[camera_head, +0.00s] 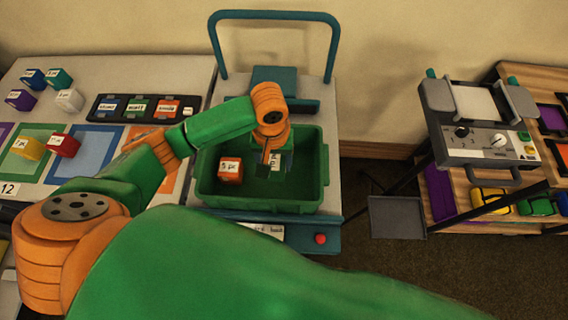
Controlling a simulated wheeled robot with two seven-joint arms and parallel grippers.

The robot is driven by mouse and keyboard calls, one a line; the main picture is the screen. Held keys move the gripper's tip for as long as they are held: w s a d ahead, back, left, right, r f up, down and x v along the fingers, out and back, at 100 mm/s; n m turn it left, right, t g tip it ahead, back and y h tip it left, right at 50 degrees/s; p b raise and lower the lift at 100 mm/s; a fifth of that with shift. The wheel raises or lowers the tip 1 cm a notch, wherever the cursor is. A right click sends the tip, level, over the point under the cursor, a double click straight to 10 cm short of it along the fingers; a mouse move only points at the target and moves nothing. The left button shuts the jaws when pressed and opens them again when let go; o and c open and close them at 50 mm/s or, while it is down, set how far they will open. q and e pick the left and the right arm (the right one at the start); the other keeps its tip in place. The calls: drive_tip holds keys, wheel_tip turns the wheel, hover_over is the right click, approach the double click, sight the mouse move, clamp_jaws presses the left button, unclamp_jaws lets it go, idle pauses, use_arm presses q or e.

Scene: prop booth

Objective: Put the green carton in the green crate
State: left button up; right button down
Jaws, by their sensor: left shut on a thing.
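The green crate (324,166) stands on a grey stand in the middle of the head view, its inside open to view. My left arm reaches in from the left, and my left gripper (275,168) points down inside the crate, right of its middle. It is shut on the green carton (286,161), which is mostly hidden by the gripper and hard to make out against the green crate walls. An orange carton (230,171) with a white label lies in the crate to the left of the gripper. My right gripper is not in view.
A teal hoop handle (274,15) rises behind the crate. At left, a table holds several small labelled cartons (69,100), coloured mats and a black tray (107,106). At right stand a grey machine (480,145) and a wooden shelf. A red button (320,238) is at the stand's front edge.

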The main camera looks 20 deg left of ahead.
use_arm(q)
hover_over(287, 177)
wheel_tip(287, 177, down, 5)
drive_tip(key=shift+w+r+b, duration=0.1)
drive_tip(key=shift+r+b, duration=0.1)
drive_tip(key=shift+b, duration=0.1)
drive_tip(key=shift+f, duration=1.4)
drive_tip(key=shift+f, duration=0.15)
drive_tip(key=o, duration=1.5)
drive_tip(key=shift+c, duration=0.2)
wheel_tip(287, 177, up, 12)
drive_tip(key=shift+p, duration=0.4)
